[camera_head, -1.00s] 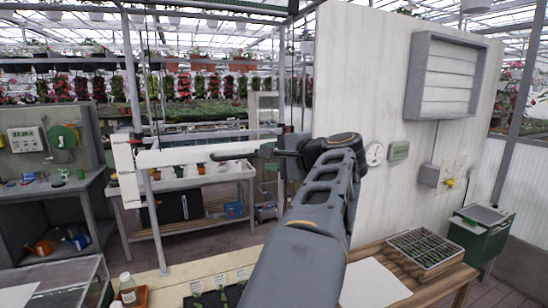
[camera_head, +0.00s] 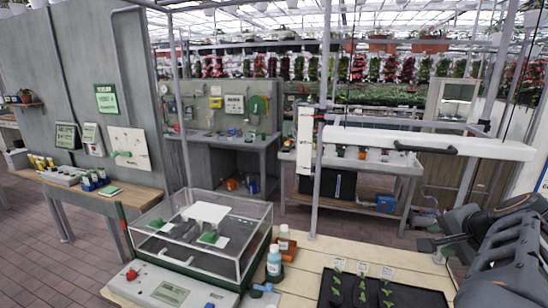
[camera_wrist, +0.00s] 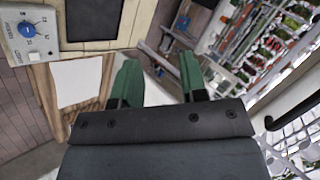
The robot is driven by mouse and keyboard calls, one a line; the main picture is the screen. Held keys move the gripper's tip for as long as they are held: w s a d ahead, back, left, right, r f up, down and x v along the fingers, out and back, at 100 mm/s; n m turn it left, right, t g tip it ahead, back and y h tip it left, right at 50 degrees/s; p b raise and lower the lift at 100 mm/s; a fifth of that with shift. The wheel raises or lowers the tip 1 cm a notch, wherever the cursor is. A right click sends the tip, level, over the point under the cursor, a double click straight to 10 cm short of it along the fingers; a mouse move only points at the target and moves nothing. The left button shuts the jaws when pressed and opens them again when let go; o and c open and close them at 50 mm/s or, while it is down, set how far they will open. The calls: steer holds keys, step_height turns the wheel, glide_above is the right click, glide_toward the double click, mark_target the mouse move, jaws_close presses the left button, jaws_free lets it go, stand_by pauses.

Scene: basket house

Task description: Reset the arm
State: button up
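My gripper (camera_wrist: 158,78) shows in the wrist view with its two green fingers spread apart. Nothing is between the fingers. In the head view my dark grey arm (camera_head: 505,245) is folded in at the lower right edge, and part of it is cut off by the frame. The gripper end shows only partly there, above and beyond the right end of the near bench (camera_head: 315,262).
A clear-lidded box (camera_head: 205,225) stands on the bench's left part, beside bottles (camera_head: 274,262). A black seedling tray (camera_head: 385,295) lies near the arm. A horizontal white beam (camera_head: 430,143) crosses behind. Brick floor is open at left (camera_head: 30,245).

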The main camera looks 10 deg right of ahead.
steer(key=a+f+n+g, duration=0.1)
steer(key=a+f+n, duration=0.3)
steer(key=a, duration=0.5)
steer(key=a+f+n+g+y, duration=0.1)
steer(key=a+f+n, duration=0.4)
steer(key=a+n, duration=0.2)
steer(key=a+f+n+g+y, duration=0.1)
steer(key=a+f+n, duration=0.3)
steer(key=a, duration=0.7)
steer(key=shift+w+a+f+n+g, duration=0.3)
steer(key=shift+n+g, duration=0.2)
steer(key=shift+n, duration=0.4)
steer(key=shift+o, duration=0.3)
